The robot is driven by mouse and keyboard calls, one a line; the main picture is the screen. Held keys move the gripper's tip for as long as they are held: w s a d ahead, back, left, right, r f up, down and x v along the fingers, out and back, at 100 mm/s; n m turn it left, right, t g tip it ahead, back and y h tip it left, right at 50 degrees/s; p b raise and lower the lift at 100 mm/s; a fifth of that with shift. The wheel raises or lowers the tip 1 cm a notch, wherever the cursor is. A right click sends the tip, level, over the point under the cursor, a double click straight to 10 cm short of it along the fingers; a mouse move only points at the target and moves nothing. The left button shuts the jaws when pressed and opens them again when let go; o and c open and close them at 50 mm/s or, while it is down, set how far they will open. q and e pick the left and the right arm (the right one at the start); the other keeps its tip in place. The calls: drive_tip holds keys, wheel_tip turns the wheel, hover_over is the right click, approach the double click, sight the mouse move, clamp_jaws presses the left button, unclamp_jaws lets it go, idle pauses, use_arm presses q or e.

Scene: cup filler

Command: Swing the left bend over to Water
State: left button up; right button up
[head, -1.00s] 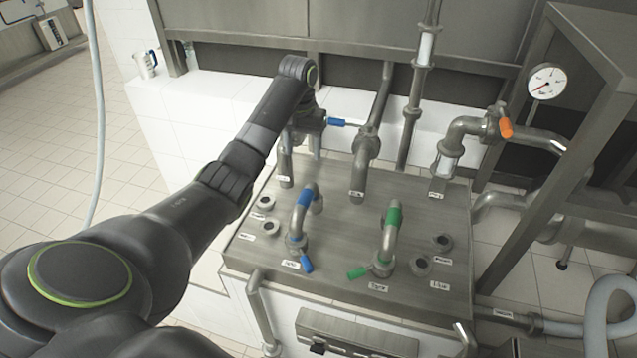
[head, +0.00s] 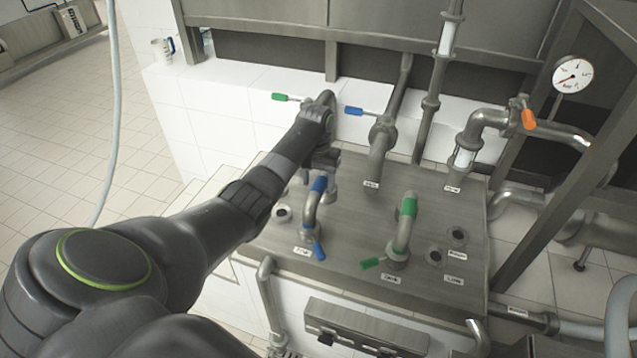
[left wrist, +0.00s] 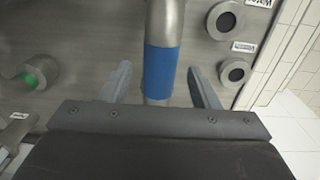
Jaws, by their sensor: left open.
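The left bend (head: 311,212) is a steel pipe with a blue band and a blue handle (head: 319,251) at its front foot, on the steel panel (head: 350,232). My left gripper (head: 320,180) is at the bend's upper part, open. In the left wrist view, its fingers (left wrist: 160,74) lie either side of the blue band (left wrist: 161,72), with a gap on each side. Two open ports, one upper (left wrist: 226,19) and one lower (left wrist: 235,72), are to the right there, with small labels; the upper label (left wrist: 258,3) seems to read Water. My right gripper is out of view.
A green-banded bend (head: 406,225) stands to the right on the panel, with two ports (head: 460,235) beside it. Upright pipes (head: 381,150) with valve handles rise behind. An orange handle (head: 528,119) and a gauge (head: 572,75) are at the right.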

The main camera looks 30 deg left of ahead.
use_arm(q)
drive_tip(key=shift+f, duration=1)
clamp_jaws()
